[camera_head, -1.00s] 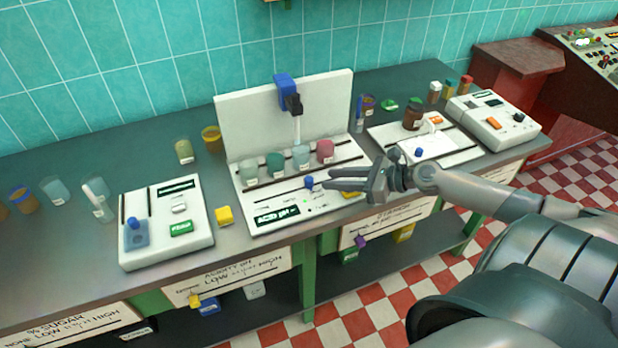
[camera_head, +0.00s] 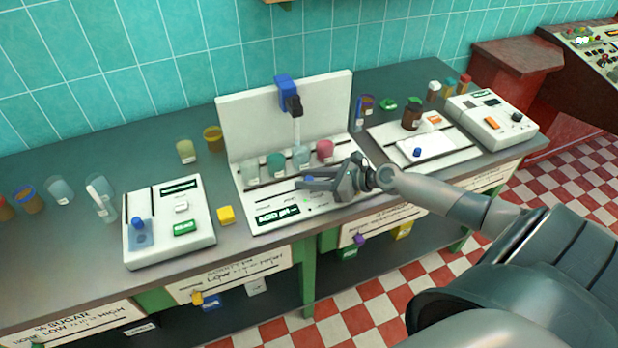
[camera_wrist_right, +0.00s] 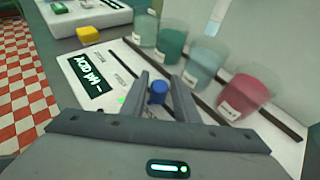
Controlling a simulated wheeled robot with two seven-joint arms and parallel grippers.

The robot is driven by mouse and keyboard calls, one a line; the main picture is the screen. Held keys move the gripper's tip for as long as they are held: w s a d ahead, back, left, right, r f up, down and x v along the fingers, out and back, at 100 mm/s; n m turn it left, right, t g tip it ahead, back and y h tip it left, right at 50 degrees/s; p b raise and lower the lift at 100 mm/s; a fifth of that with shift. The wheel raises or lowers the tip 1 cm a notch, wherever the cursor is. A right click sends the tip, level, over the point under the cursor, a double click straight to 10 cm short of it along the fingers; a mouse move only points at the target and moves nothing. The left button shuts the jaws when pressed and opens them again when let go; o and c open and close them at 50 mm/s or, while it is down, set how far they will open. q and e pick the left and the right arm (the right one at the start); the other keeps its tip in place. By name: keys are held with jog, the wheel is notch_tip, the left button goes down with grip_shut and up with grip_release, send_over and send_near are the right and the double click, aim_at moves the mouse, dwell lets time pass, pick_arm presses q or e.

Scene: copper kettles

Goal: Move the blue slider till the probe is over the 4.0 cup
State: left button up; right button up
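The blue slider (camera_wrist_right: 158,90) is a small blue knob on the white pH panel (camera_head: 245,209). My right gripper (camera_wrist_right: 159,80) is open, with one finger on each side of the knob; I cannot tell whether either finger touches it. In the head view my right gripper (camera_head: 303,182) mostly hides the knob. The probe (camera_head: 297,128) hangs from a blue carriage (camera_head: 285,90) on the white backboard, above the pale blue-green cup (camera_head: 301,157). The green cup (camera_head: 275,165) is left of it and the pink cup (camera_head: 325,150) right. The cup labels are too small to read. My left gripper is not in view.
A yellow block (camera_head: 226,215) lies left of the panel. A white device with a green button (camera_head: 186,228) stands farther left. Another white panel (camera_head: 455,150) with a blue knob (camera_head: 417,152) and a brown jar (camera_head: 411,117) is on the right.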

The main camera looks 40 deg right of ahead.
grip_shut()
jog(key=shift+s+d+f+b, duration=0.1)
jog(key=shift+d+f+b, duration=0.1)
jog(key=shift+d+b, duration=0.2)
jog(key=d+b, duration=0.1)
jog(key=d, duration=0.1)
jog(key=s+d+b, duration=0.1)
jog(key=d, duration=0.1)
jog(key=d+b, duration=0.1)
jog(key=d, duration=0.2)
jog(key=shift+s+b, duration=0.35)
jog(key=shift+s+d+r, duration=0.1)
jog(key=shift+d, duration=0.3)
grip_release()
jog(key=shift+s+r, duration=0.1)
jog(key=shift+v, duration=0.9)
jog(key=b+v, duration=0.2)
jog(key=v, duration=1.3)
jog(key=shift+s+d, duration=0.15)
